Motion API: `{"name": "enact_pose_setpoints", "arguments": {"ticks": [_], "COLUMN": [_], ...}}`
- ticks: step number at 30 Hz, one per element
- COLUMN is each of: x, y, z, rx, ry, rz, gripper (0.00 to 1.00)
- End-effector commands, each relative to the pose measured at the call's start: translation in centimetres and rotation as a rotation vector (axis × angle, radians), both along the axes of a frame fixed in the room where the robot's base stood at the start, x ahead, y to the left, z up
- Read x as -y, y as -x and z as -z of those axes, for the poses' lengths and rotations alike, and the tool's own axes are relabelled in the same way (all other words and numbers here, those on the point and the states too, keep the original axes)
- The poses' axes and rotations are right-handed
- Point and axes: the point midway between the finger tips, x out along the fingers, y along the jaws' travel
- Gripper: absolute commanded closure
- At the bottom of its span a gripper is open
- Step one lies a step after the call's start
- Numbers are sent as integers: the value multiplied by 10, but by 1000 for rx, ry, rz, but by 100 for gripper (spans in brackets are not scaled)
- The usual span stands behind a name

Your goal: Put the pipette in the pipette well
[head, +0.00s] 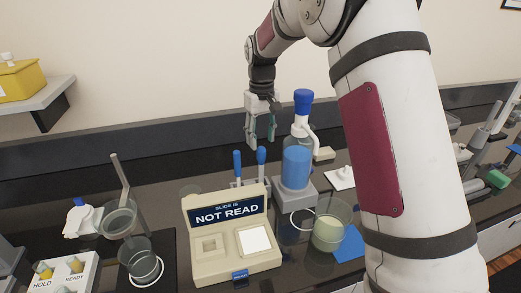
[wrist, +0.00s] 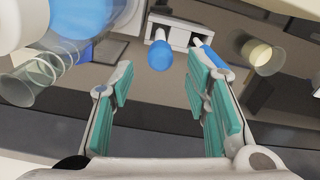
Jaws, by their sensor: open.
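Two pipettes with blue bulbs stand behind the cream box: the left pipette (head: 237,163) and the right pipette (head: 261,156). They stand at a small pale holder (head: 263,185), which also shows in the wrist view (wrist: 178,32). In the wrist view one blue bulb (wrist: 160,56) appears between my fingertips, and the other pipette (wrist: 212,57) is close to the right finger. My gripper (head: 261,138) is open and empty, pointing down above and behind the bulbs. I cannot tell which opening is the pipette well.
The cream box (head: 230,240) reading "SLIDE IS NOT READ" stands in front of the holder. A blue-filled bottle (head: 297,168) with a blue cap stands close right of my gripper. Beakers (head: 330,232) and a HOLD/READY block (head: 62,275) stand nearby.

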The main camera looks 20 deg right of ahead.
Motion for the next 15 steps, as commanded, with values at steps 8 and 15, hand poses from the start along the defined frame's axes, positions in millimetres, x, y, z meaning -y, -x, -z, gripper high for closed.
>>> {"name": "enact_pose_setpoints", "arguments": {"ticks": [8,15], "x": [0,0], "y": [-2,5], "z": [-48,-70], "rx": [2,8], "ry": [0,0], "rz": [0,4], "gripper": [57,57]}}
